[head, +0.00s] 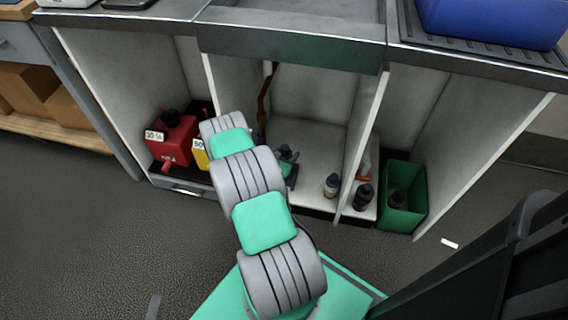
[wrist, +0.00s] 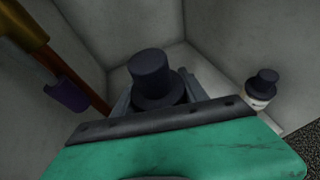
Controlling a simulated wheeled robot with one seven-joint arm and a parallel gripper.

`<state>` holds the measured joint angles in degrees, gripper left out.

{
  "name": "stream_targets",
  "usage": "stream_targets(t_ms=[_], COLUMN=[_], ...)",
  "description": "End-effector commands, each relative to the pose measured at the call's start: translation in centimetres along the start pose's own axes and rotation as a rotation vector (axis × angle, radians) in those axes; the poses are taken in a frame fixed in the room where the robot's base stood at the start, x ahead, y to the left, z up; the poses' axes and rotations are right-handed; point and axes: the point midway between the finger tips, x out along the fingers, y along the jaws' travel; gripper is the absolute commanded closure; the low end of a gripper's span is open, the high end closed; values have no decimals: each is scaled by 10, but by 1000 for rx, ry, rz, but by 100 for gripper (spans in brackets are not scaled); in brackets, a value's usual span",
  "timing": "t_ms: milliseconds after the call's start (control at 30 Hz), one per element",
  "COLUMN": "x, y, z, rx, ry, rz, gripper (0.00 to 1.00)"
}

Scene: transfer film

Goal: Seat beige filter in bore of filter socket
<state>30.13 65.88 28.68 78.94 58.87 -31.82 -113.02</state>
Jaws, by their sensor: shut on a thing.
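In the wrist view my gripper (wrist: 155,100) is shut on a dark stepped cylinder (wrist: 151,75), with a narrow top above a wider collar. Its lower part is hidden behind the gripper body. It looks dark, and I see no beige on it. In the head view my gripper (head: 288,160) is inside the middle bay of the cabinet, partly hidden by my arm. I cannot make out a beige filter or a socket with a bore in either view. A brown pipe (wrist: 88,85) with a purple end piece (wrist: 68,95) hangs left of my gripper.
A white bottle with a dark cap (wrist: 260,90) stands right of my gripper, also in the head view (head: 332,186). A red canister (head: 175,140) stands in the left bay. Dark bottles (head: 363,197) and a green bin (head: 403,205) are at right. Cabinet walls enclose the bay.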

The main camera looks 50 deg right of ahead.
Motion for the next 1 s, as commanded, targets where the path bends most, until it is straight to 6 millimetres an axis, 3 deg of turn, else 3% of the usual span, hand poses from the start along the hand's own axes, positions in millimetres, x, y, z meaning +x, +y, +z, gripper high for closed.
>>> stream_targets(t_ms=[33, 133, 367, 533, 933, 967, 1000], x=[13, 28, 46, 58, 59, 59, 58], y=[4, 15, 27, 29, 29, 29, 29], z=[-18, -28, -41, -69, -72, -71, -70], rx=[-3, -3, -5, -6, -6, -6, -6], ry=[2, 2, 3, 3, 3, 4, 4], rz=[-2, 0, 2, 3, 3, 3, 3], gripper=[98, 98, 98, 98, 98, 47, 44])
